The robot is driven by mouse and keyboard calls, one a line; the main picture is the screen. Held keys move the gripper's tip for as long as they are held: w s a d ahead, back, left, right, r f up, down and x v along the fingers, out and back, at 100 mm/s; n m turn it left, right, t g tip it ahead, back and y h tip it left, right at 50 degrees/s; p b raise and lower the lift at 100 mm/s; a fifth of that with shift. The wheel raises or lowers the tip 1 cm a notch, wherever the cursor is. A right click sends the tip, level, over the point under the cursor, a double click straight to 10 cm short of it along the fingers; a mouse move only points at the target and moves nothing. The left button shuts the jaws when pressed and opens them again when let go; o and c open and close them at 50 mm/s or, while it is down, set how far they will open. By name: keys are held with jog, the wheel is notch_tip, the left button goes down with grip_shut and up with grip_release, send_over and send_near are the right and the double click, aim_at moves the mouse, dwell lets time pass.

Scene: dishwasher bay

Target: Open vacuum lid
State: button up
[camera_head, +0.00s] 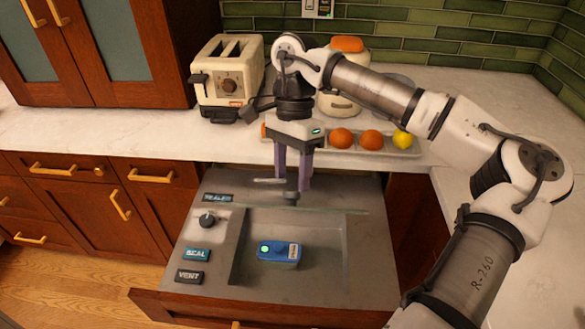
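The vacuum sealer (205,268) fills a pulled-out drawer below the counter, with a grey panel and a recessed chamber. Its lid (335,211) seems to be clear glass, seen mainly as a pale greenish edge across the back of the chamber; its exact tilt is hard to tell. A small grey handle or latch (268,181) shows near that edge. My gripper (292,182) points down over the back of the sealer, its two fingers apart on either side of a dark knob-like part. I cannot tell whether the fingers touch it.
A blue packet (278,252) lies in the chamber. A dial and SEAL and VENT buttons (196,254) are at left. A toaster (229,85), a cream appliance (340,105) and a fruit tray (416,151) stand on the counter behind. My arm comes in from the right.

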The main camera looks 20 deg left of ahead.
jog(key=v, duration=1.4)
jog(key=shift+f, duration=0.15)
